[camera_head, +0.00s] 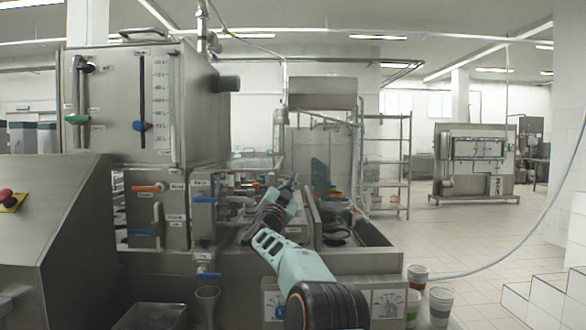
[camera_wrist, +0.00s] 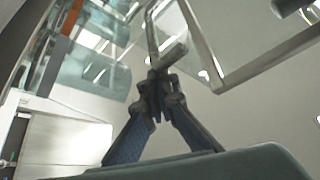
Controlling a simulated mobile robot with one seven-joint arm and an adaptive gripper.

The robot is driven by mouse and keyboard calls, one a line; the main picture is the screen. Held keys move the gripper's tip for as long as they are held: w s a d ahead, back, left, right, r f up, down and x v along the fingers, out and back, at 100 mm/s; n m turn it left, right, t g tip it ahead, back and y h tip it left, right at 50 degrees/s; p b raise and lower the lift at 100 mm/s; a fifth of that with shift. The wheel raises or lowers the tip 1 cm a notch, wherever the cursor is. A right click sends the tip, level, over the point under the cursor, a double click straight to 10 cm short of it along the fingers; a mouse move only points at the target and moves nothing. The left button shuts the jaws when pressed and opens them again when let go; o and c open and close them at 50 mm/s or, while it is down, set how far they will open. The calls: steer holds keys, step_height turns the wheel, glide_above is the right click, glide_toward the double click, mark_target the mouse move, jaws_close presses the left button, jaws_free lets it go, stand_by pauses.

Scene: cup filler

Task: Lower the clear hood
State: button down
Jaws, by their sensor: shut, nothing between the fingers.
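My gripper (camera_wrist: 158,82) is shut and empty in the wrist view, its two dark fingers meeting at the tips. A metal bar (camera_wrist: 172,54) lies just beyond the fingertips; I cannot tell whether they touch. Metal frame pieces (camera_wrist: 265,68) run around it at the top right, and they may belong to the clear hood; its clear panel is hard to make out. In the head view my arm reaches forward over the filler bench, and my gripper (camera_head: 289,184) is small and partly hidden there.
A steel tank (camera_head: 205,105) with levers stands at left above valve boxes (camera_head: 160,212). A red stop button (camera_head: 7,198) is on the sloped panel at far left. Stacked cups (camera_head: 440,302) stand at the bench's right end.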

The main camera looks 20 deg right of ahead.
steer(key=shift+f+m, duration=0.3)
steer(key=shift+f, duration=0.3)
